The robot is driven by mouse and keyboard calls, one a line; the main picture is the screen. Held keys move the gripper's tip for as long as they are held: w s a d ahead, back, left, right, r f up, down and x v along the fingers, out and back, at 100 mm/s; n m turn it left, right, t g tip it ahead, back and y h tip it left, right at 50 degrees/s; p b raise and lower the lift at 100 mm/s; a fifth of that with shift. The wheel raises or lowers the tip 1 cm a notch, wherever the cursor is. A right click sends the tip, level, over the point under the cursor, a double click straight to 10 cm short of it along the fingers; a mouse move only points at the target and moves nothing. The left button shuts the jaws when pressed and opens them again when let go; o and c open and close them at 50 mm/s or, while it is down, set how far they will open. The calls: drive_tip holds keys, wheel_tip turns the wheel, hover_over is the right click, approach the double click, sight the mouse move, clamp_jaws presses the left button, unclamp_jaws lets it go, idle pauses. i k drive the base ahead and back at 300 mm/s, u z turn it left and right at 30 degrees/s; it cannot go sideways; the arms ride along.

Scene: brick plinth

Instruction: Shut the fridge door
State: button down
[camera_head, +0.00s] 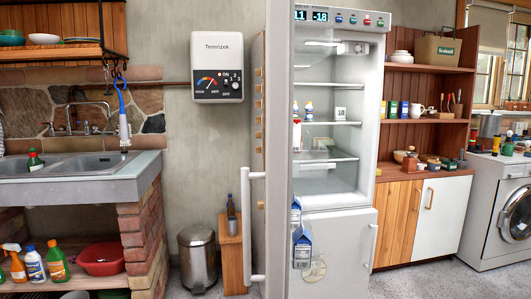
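The white fridge (372,150) stands in the middle with its upper compartment open, showing shelves and a few small items. Its fridge door (279,150) stands wide open, swung toward me and seen nearly edge-on. The door's long vertical white handle (247,225) is on the door's left side in the picture. A blue and white carton (301,245) shows at the door's inner side. The lower door (345,250) looks shut. My gripper is not in view.
A sink counter (95,185) on brick supports stands at the left. A metal bin (198,258) and a small wooden stand (232,255) are left of the door. A wooden cabinet (398,215) and washing machine (490,225) stand at the right.

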sight(281, 61)
drive_tip(key=z, duration=0.1)
drive_tip(key=k, duration=1.25)
drive_tip(key=u, duration=0.35)
drive_tip(key=i, duration=1)
